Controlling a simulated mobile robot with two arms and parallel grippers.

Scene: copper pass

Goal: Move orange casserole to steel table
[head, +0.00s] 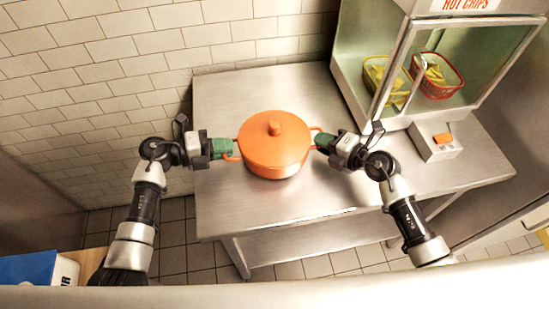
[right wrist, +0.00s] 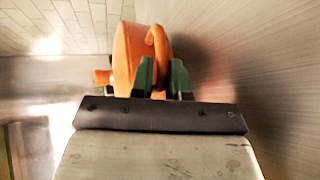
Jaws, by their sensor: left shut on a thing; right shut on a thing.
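The orange casserole (head: 274,150) with its lid on is upright at the steel table (head: 228,100), over the left part of its top. I cannot tell for certain whether its base touches the surface. My left gripper (head: 226,148) is shut on the casserole's left handle. My right gripper (head: 326,143) is shut on its right handle. In the right wrist view the green fingertips (right wrist: 163,78) close around the orange loop handle (right wrist: 158,45), with the casserole body (right wrist: 126,60) behind it. The casserole's underside is hidden.
A glass-fronted hot chips cabinet (head: 397,55) stands on the table's right part, holding a red basket (head: 452,75) and a yellow-green one. A grey box with an orange switch (head: 434,143) sits before it. A tiled wall (head: 120,60) is behind. The table's front is clear.

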